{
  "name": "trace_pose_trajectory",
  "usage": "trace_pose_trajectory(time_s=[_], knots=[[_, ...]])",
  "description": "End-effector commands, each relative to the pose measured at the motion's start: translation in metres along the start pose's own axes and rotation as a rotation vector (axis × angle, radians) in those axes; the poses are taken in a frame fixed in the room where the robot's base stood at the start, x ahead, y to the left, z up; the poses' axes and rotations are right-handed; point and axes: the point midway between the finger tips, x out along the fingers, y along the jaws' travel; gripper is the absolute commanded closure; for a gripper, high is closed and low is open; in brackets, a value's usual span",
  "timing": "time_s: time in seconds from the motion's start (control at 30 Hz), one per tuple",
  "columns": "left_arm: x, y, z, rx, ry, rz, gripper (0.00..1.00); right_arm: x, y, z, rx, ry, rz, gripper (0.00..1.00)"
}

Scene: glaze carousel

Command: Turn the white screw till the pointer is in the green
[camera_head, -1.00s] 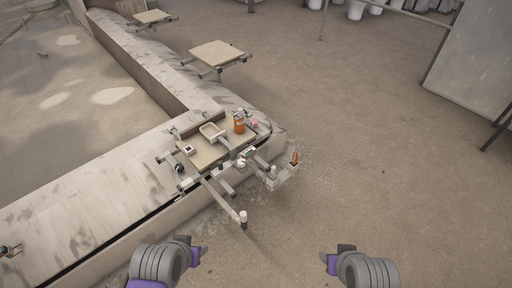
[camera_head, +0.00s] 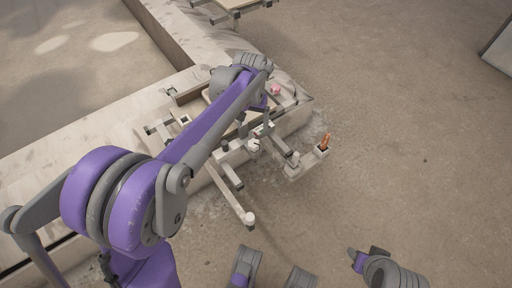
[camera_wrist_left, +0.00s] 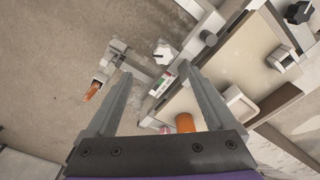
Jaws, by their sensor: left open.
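The white screw (camera_head: 253,145) is a small white knob at the front of the small work table. It also shows in the left wrist view as a lobed white knob (camera_wrist_left: 165,54), just beyond my fingertips. Beside it is a small white gauge (camera_wrist_left: 163,83) with a green part and a red part; the pointer is too small to read. My left gripper (camera_wrist_left: 156,69) is open and empty, its fingers on either side of the gauge and short of the screw. In the head view my left arm hides much of the table.
An orange thing (camera_head: 325,142) stands on a bracket to the right. A beam with a white-topped end (camera_head: 249,218) juts toward me. An orange jar (camera_wrist_left: 185,123) and a pale tray (camera_wrist_left: 240,105) are near my left fingers. The floor at right is clear.

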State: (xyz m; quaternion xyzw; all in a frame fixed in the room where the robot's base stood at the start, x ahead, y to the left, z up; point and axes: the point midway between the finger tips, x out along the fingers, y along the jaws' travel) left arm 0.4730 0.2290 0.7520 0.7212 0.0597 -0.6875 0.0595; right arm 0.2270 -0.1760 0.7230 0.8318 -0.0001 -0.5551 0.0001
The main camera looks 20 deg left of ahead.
Motion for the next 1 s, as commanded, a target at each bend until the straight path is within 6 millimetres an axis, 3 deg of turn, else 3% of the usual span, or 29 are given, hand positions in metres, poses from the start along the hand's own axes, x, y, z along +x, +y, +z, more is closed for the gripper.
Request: trace_pose_trajectory(time_s=[0.03,0.23,0.37,0.7,1.0], knots=[[0.022,-0.002,-0.011,-0.008,-0.019,-0.002,0.11,0.014,0.0,0.004,0.0,-0.005,0.0,0.5],[0.046,-0.004,-0.027,-0.02,-0.05,-0.004,0.11,0.025,0.0,0.007,0.0,-0.009,0.0,0.5],[0.06,-0.005,-0.027,-0.021,-0.051,-0.004,0.11,0.03,0.0,0.009,0.0,-0.01,0.0,0.5],[0.123,-0.005,-0.023,-0.02,-0.05,-0.004,0.11,0.05,0.0,0.014,0.0,-0.016,0.0,0.5],[0.148,-0.005,-0.022,-0.02,-0.049,-0.004,0.11,0.056,0.0,0.015,0.0,-0.017,0.0,0.5]])
